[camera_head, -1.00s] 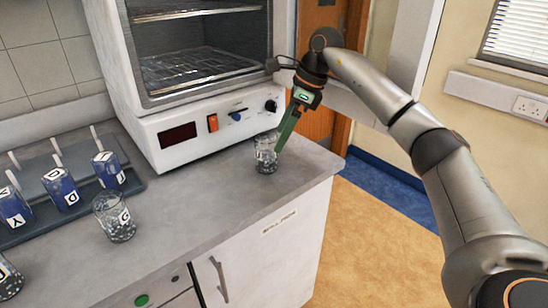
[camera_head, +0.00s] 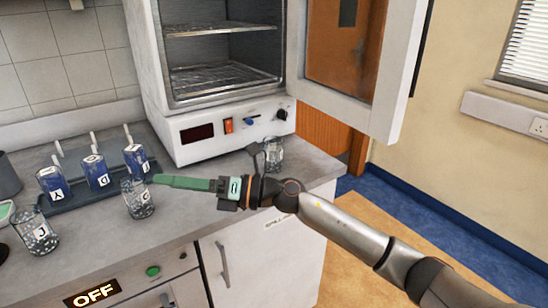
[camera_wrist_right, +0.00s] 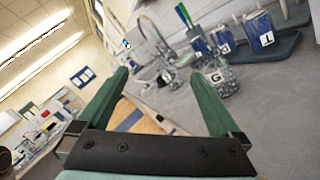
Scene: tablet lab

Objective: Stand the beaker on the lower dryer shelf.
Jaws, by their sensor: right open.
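Three clear glass beakers stand upright on the grey bench in the head view. One, marked G (camera_head: 138,203), is in front of the blue containers; one, marked J (camera_head: 37,236), is at the left. The third beaker (camera_head: 273,155) is near the dryer's front right corner, partly behind my wrist. My open, empty right gripper (camera_head: 160,180) points left, with its tips close to beaker G. In the right wrist view, beaker G (camera_wrist_right: 222,80) is ahead by the right finger. The dryer (camera_head: 205,100) is open, and its lower shelf (camera_head: 222,78) is a bare wire rack.
The dryer door (camera_head: 350,112) swings out to the right above my arm. Several blue containers (camera_head: 95,172) with white handles stand on a dark tray (camera_head: 75,198) behind beaker G. The upper wire shelf (camera_head: 215,29) is also bare.

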